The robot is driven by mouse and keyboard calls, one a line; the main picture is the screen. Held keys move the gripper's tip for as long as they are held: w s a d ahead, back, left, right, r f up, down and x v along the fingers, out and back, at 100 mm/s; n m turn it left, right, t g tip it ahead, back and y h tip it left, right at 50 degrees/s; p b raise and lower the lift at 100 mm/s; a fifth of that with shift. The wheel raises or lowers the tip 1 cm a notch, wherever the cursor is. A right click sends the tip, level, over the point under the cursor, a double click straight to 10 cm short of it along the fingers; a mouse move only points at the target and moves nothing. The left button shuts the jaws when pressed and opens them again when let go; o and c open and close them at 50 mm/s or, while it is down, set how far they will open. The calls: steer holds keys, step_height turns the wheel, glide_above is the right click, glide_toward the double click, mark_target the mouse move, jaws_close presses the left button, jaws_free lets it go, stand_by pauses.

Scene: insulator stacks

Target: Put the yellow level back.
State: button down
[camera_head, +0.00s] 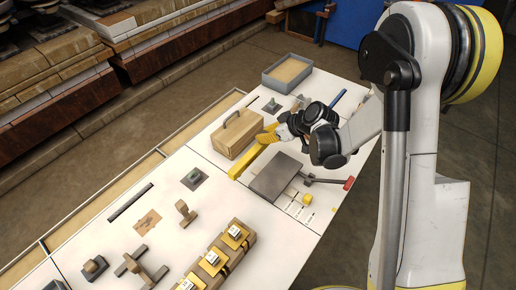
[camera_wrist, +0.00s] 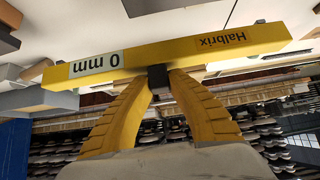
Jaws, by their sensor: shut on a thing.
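The yellow level (camera_head: 246,165) is a long bar over the white table, beside the wooden box with a handle. In the wrist view the level (camera_wrist: 180,52) crosses the picture at a slight tilt and shows a "0 mm" label and the word "Halbrix". In the wrist view my yellow gripper fingers (camera_wrist: 159,80) come together on a small dark piece at the level's edge. I cannot tell whether the level touches the table.
The wooden box (camera_head: 232,135) stands left of the level, and a grey plate (camera_head: 275,178) lies right of it. A hammer-like tool with a red end (camera_head: 348,183) lies farther right. A grey tray (camera_head: 270,83) is behind. Yellow-topped blocks sit in a wooden rack (camera_head: 232,268) in front.

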mark_target(258, 145)
steer(key=shift+w+a+f+b, duration=0.1)
steer(key=shift+a+f+b, duration=0.3)
steer(key=shift+f, duration=0.5)
steer(key=shift+a+f+b, duration=0.35)
steer(key=shift+f, duration=0.5)
steer(key=shift+w+a+f+b, duration=0.1)
steer(key=shift+a+f+b, duration=0.3)
steer(key=shift+f, duration=0.5)
steer(key=shift+f, duration=0.1)
steer(key=shift+f, duration=0.15)
steer(key=c, duration=1.4)
jaws_free()
steer(key=shift+o, duration=0.2)
